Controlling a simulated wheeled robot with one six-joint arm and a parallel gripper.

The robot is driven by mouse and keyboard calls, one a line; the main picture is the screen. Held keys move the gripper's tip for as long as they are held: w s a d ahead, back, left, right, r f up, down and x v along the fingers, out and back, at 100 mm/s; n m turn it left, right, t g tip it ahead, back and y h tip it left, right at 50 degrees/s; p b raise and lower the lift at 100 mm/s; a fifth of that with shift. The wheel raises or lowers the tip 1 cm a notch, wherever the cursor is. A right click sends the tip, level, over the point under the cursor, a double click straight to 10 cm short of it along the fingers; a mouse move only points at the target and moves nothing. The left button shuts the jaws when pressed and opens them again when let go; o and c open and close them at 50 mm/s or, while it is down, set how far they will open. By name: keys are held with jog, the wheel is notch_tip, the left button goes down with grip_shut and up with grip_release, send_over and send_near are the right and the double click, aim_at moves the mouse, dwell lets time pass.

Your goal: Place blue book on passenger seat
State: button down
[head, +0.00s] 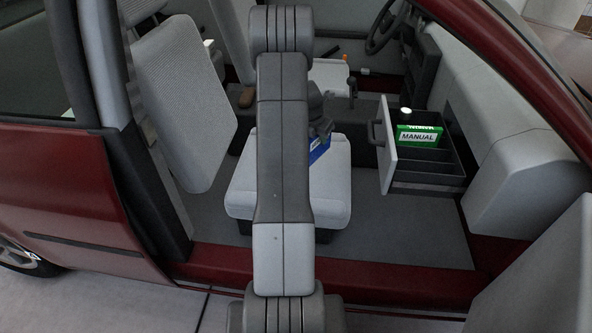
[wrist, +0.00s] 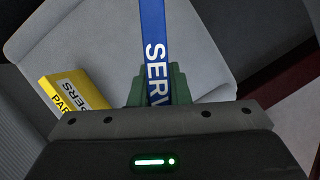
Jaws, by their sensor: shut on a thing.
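A blue book (wrist: 153,35) with white letters starting "SERV" is between the green fingers of my gripper (wrist: 157,88), which is shut on it. In the head view the blue book (head: 319,149) shows partly beside my arm, at the far side of the passenger seat cushion (head: 330,195). My arm covers the cushion's middle and most of my gripper. The light grey passenger seat (wrist: 95,35) lies below the book in the wrist view. I cannot tell whether the book touches it.
A yellow book or box (wrist: 72,98) lies on the seat, left of the blue book in the wrist view. An open glovebox drawer (head: 388,160) holds a green manual (head: 419,137) and a white-capped item (head: 405,113). The seat backrest (head: 180,100) stands left; the red door sill (head: 390,275) runs in front.

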aim_at(315, 140)
jog(key=shift+w+d+f+n, duration=0.15)
jog(key=shift+w+d+n, duration=0.1)
jog(key=shift+n, duration=0.45)
notch_tip(315, 140, down, 10)
jog(key=shift+r+b, duration=0.1)
jog(key=shift+b, duration=1.05)
jog(key=shift+f+y, duration=0.2)
jog(key=shift+y, duration=0.1)
jog(key=c, duration=1.4)
grip_release()
jog(key=shift+o, duration=0.2)
jog(key=shift+r, duration=0.15)
jog(key=p+v, duration=0.2)
jog(key=v, duration=1)
jog(key=shift+s, duration=0.15)
